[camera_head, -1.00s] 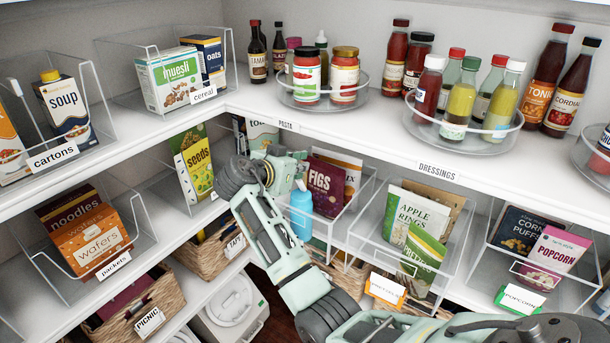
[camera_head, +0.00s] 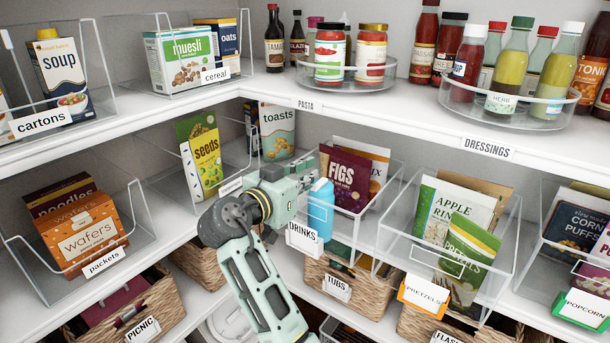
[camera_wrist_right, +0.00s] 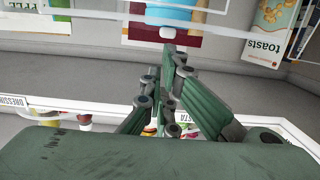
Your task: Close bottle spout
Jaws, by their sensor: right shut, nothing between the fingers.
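A blue bottle (camera_head: 320,212) with a paler blue top stands upright on the middle shelf, behind the drinks label, in the head view. Whether its spout is open or shut is too small to tell. My right gripper (camera_head: 308,168) is at the bottle's left, close to its top; I cannot tell whether they touch. In the right wrist view my right gripper (camera_wrist_right: 170,58) has its fingers together, with nothing held between them. My left gripper is out of view.
Just right of the bottle a clear bin holds the figs packet (camera_head: 345,180). The seeds packet (camera_head: 200,155) and toasts packet (camera_head: 277,133) stand behind my arm. The upper shelf edge (camera_head: 350,112) runs above my gripper. A tubs basket (camera_head: 365,283) is below.

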